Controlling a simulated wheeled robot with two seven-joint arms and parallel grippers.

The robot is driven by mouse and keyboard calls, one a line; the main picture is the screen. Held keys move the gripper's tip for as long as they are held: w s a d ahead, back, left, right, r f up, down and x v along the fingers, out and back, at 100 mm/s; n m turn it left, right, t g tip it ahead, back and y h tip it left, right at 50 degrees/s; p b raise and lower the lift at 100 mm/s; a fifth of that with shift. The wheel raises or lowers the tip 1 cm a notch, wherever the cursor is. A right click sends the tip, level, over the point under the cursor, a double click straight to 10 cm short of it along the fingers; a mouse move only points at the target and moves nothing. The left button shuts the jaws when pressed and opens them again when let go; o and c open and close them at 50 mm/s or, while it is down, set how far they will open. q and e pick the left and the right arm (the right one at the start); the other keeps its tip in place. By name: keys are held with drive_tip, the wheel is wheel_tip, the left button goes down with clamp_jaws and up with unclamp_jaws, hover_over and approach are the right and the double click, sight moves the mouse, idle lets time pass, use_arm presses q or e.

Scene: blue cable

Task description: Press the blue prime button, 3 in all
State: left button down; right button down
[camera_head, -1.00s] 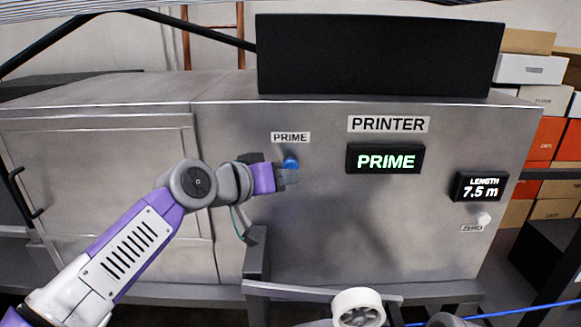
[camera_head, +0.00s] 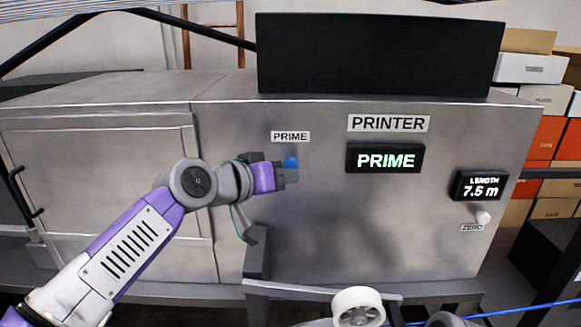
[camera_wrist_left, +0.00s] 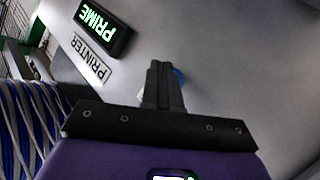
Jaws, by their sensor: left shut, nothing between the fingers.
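The blue prime button (camera_head: 291,162) sits on the front of the grey printer (camera_head: 350,235), just below the PRIME label (camera_head: 290,136). My left gripper (camera_head: 292,175) is shut and empty, with its fingertips at the button and covering its lower part. In the left wrist view the closed fingers (camera_wrist_left: 161,75) hide most of the button, and a blue edge of it (camera_wrist_left: 179,76) shows beside them. I cannot tell for sure whether the fingertips touch it. The printer's display (camera_head: 385,160) reads PRIME in green. My right gripper is not in view.
A length display (camera_head: 481,187) reads 7.5 m, with a white zero knob (camera_head: 483,217) below it. A black panel (camera_head: 380,55) stands on top. Boxes (camera_head: 550,140) are stacked at the right. A blue cable (camera_head: 530,309) runs at the lower right.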

use_arm(q)
drive_tip(key=shift+w, duration=0.1)
idle(0.7)
drive_tip(key=shift+w, duration=0.35)
drive_tip(key=shift+w+p, duration=0.5)
drive_tip(key=shift+w, duration=0.3)
idle(0.9)
drive_tip(key=shift+s, duration=0.2)
drive_tip(key=shift+s+b, duration=0.5)
drive_tip(key=shift+s, duration=0.5)
drive_tip(key=shift+s, duration=0.1)
drive_tip(key=shift+s+b, duration=0.75)
drive_tip(key=shift+s, duration=1.7)
